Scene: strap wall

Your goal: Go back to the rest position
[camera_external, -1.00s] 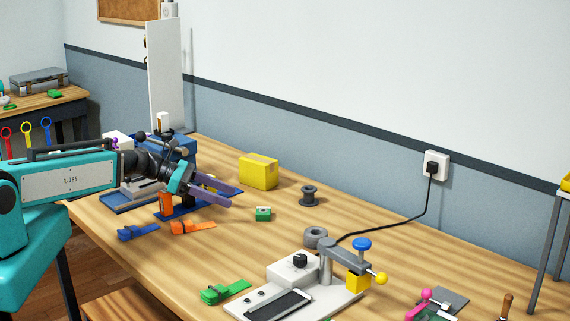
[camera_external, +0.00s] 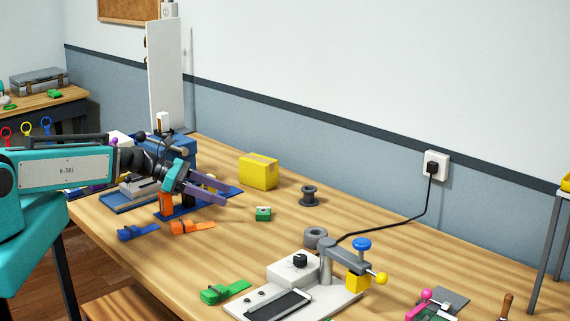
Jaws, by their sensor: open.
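My gripper (camera_external: 214,188) has two purple fingers that stand apart with nothing between them. It hangs over the left part of the wooden workbench (camera_external: 255,245), above a blue stand with an orange part (camera_external: 166,203). My teal arm reaches in from the left edge of the view. The fingers point right, toward the yellow box, and are clear of it.
A blue strap (camera_external: 138,232), an orange strap (camera_external: 192,227) and a green strap (camera_external: 225,291) lie on the bench. A yellow box (camera_external: 258,171), a dark spool (camera_external: 309,196) and a white fixture with a clamp (camera_external: 326,262) stand to the right.

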